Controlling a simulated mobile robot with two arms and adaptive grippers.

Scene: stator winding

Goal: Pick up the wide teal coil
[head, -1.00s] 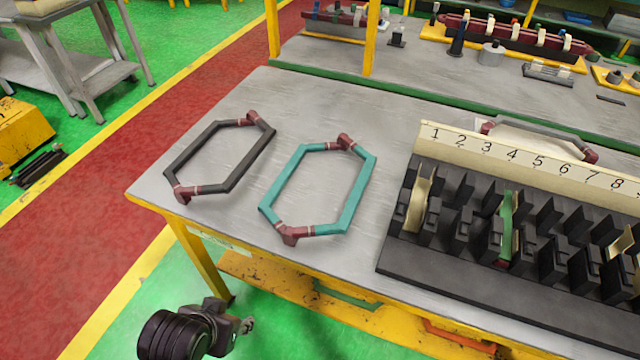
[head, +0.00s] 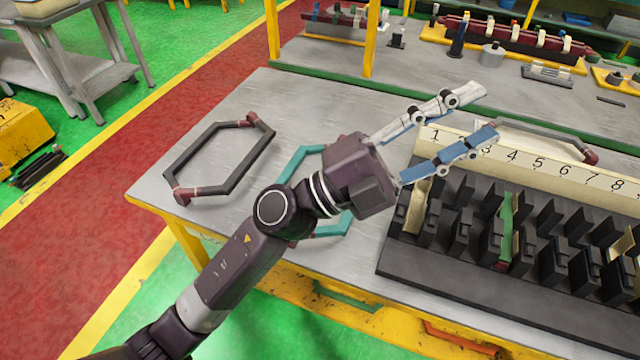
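The wide teal coil (head: 305,157) lies on the metal table, left of the slotted black block. My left arm crosses over it and hides most of it; bits of its upper left side and its lower right part (head: 330,230) show. My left gripper (head: 483,112) is open and empty, its two fingers spread and pointing to the upper right. It is above the table, over the near end of the numbered strip, to the right of the coil. My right gripper is not in view.
A dark grey coil (head: 212,160) lies on the table (head: 160,190) to the left. The slotted black block (head: 480,265) with a numbered cream strip (head: 560,165) fills the right side. Another grey coil (head: 545,137) lies behind the strip. A green-edged bench stands behind.

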